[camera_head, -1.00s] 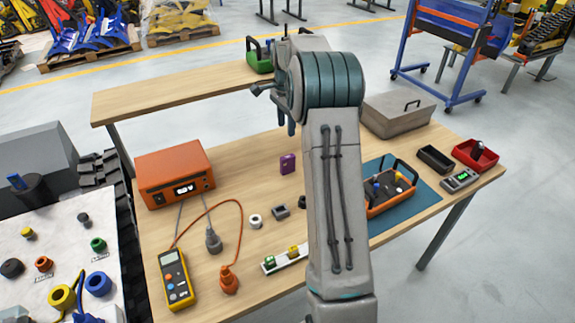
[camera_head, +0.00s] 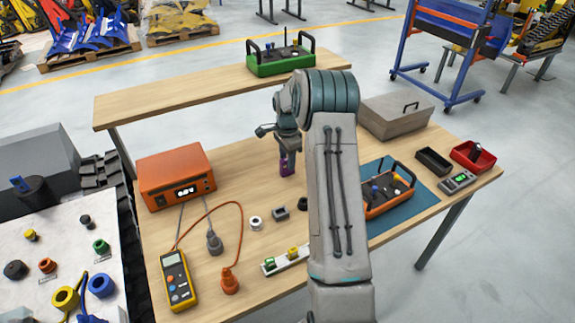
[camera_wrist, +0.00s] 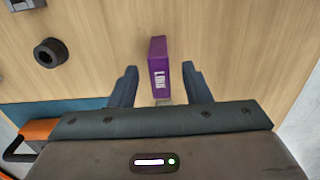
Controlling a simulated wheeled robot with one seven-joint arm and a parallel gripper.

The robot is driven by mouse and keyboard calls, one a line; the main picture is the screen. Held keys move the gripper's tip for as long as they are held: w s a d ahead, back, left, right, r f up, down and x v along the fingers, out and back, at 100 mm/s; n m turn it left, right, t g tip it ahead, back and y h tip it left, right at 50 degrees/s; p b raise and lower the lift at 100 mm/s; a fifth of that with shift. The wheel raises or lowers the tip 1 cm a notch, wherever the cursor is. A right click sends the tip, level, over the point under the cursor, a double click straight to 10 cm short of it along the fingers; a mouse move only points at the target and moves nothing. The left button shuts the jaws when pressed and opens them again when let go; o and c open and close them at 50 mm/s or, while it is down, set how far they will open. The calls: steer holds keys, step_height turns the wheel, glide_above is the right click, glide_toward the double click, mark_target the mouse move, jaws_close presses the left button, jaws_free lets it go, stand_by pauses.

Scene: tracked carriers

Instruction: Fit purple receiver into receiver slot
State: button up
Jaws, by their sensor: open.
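The purple receiver (camera_wrist: 158,66) stands on the wooden table in the wrist view, with white lettering on its side. My gripper (camera_wrist: 160,82) is open, its two dark fingers on either side of the receiver's near end with a gap on each side. In the head view my gripper (camera_head: 287,172) is over the receiver (camera_head: 286,166) and hides part of it. An orange-rimmed carrier (camera_head: 390,203) with black handles sits on a blue mat to the right, partly hidden by my arm. I cannot make out the receiver slot.
A green carrier (camera_head: 280,64) is on the raised shelf. An orange power supply (camera_head: 175,176), a yellow multimeter (camera_head: 177,279) and small rings lie to the left. A grey case (camera_head: 397,114), a black bin (camera_head: 433,160) and a red bin (camera_head: 473,155) are at the right.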

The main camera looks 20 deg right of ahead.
steer(key=shift+f, duration=0.8)
jaws_close()
steer(key=shift+r, duration=0.15)
